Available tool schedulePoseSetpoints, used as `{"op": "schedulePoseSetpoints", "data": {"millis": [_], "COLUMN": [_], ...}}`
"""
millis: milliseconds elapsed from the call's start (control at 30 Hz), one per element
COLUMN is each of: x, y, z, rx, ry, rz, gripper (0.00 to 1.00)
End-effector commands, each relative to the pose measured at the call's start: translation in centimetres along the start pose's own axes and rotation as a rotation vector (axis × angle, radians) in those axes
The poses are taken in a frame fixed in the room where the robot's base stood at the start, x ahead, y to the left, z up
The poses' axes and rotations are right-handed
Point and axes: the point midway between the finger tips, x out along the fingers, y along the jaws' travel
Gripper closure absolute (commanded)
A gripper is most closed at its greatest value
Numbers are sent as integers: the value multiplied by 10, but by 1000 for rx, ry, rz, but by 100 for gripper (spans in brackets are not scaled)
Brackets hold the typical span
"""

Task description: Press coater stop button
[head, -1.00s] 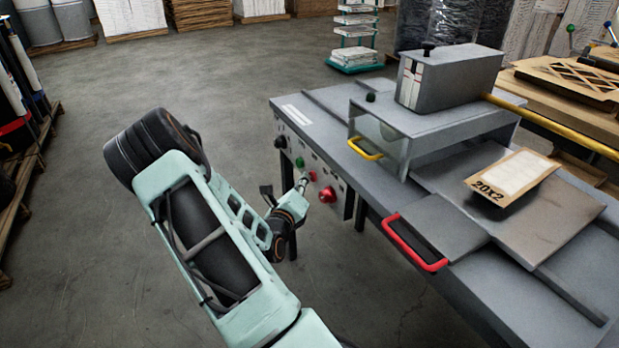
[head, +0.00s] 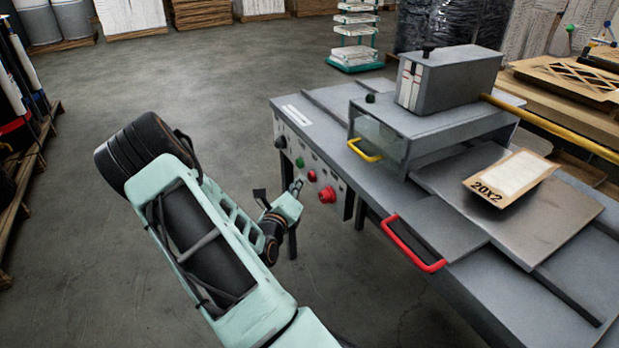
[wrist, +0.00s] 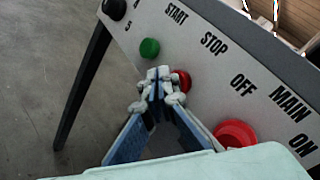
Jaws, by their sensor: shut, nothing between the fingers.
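The coater's front panel (wrist: 208,72) carries a green button (wrist: 149,48) by the word START and a small red stop button (wrist: 182,79) by the word STOP. In the head view the stop button (head: 312,176) shows on the panel, just right of my gripper (head: 297,186). In the wrist view my gripper (wrist: 160,80) is shut and empty. Its fingertips are over the left part of the stop button and hide some of it. I cannot tell from the wrist view whether they touch it; in the head view they look slightly apart.
A larger red knob (wrist: 235,133) sits by MAIN OFF/ON, close to the right finger. A black knob (wrist: 115,8) is at the panel's other end. The coater's red handle (head: 412,248) and yellow handle (head: 365,150) stick out. The floor (head: 240,80) beyond is clear.

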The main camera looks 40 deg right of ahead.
Motion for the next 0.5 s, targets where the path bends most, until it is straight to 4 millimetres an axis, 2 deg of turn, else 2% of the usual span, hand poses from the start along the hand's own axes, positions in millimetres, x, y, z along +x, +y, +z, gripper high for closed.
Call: {"op": "schedulePoseSetpoints", "data": {"millis": [167, 500], "x": [-2, -24], "y": [1, 18], "z": [2, 20], "rx": [0, 1], "ry": [-1, -2], "rz": [1, 2], "gripper": [100, 100]}}
